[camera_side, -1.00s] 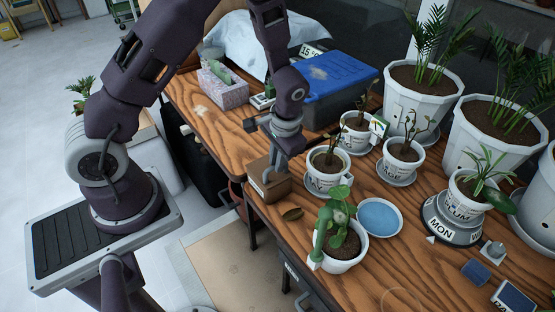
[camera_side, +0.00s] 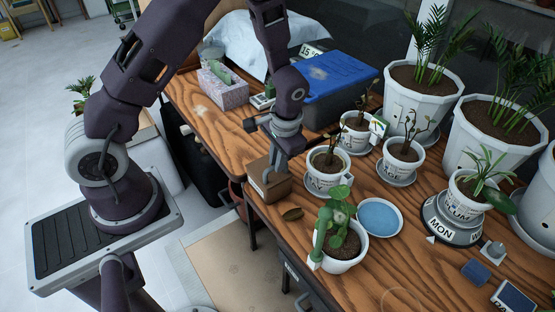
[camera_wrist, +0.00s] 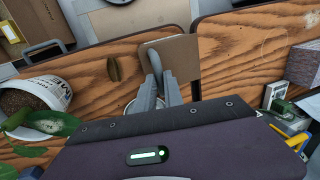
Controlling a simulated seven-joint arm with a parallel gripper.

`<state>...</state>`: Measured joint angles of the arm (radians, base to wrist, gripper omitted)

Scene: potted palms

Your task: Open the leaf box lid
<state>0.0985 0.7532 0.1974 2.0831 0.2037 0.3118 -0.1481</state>
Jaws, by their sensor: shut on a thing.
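The brown leaf box (camera_side: 270,184) stands near the left edge of the wooden table. In the wrist view its flat brown lid (camera_wrist: 182,55) shows from above. My gripper (camera_side: 280,152) points down at the top of the box. In the wrist view my gripper's grey fingers (camera_wrist: 157,68) lie close together over the left part of the lid and are shut on it. The exact contact is hidden by the fingers. The lid looks about level, and I cannot see into the box.
A brown leaf (camera_side: 292,214) lies beside the box. A potted plant (camera_side: 340,240) and a blue dish (camera_side: 380,217) stand in front. A white pot with a bare plant (camera_side: 326,172) stands close right of the box. A blue crate (camera_side: 335,85) and a tissue box (camera_side: 223,90) are behind.

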